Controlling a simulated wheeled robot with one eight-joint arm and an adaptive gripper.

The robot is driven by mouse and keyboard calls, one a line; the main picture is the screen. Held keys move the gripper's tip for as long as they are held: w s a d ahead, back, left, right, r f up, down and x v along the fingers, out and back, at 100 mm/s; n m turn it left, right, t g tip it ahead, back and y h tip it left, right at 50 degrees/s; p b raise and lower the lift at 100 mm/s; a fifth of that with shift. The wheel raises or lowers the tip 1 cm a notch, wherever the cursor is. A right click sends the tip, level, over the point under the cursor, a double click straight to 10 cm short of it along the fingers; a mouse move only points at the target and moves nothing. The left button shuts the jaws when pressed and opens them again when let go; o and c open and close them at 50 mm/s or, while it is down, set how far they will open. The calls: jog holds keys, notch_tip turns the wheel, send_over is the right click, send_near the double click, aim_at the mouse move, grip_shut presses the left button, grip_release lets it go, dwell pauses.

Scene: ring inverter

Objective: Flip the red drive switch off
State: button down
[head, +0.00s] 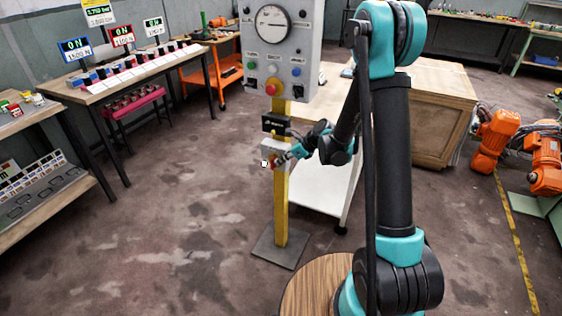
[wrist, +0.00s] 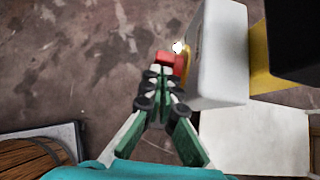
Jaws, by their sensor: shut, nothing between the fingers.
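A small pale grey switch box (head: 274,146) is fixed to a yellow post in the head view, and its side fills the upper right of the wrist view (wrist: 218,55). The red drive switch (wrist: 170,60) sticks out from the box's face in the wrist view, with a small white tip (wrist: 178,47) beside it. In the head view the switch is too small and partly hidden. My gripper (wrist: 159,72) is shut and empty, its fingertips right at the red switch. I cannot tell whether they touch it. In the head view my gripper (head: 284,158) is at the box's right side.
A grey control panel (head: 280,50) with a gauge and buttons is above the switch box on the yellow post (head: 281,215). A white-topped table (head: 325,190) stands close behind, right of the post. Benches line the left. The floor left of the post is clear.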

aim_at(272, 159)
jog(key=shift+w+a+r+g+h, duration=0.1)
jog(key=shift+a+r+g+h, duration=0.25)
jog(key=shift+h, duration=0.55)
jog(key=shift+w+a+r+h, duration=0.15)
jog(key=shift+a, duration=0.35)
jog(key=shift+w+a+r+h, duration=0.1)
jog(key=shift+w+a+r, duration=0.1)
jog(key=shift+a, duration=0.25)
jog(key=shift+w+a+r+h, duration=0.1)
jog(key=shift+w+a+h, duration=0.05)
jog(key=shift+a, duration=0.35)
jog(key=shift+w+a+f, duration=0.15)
jog(key=shift+w+a, duration=0.05)
jog(key=shift+a, duration=0.35)
jog(key=shift+w+a+f, duration=0.15)
jog(key=shift+w+a, duration=0.05)
jog(key=shift+a, duration=0.4)
jog(key=shift+r, duration=0.1)
jog(key=shift+w+r, duration=0.15)
jog(key=shift+r, duration=0.45)
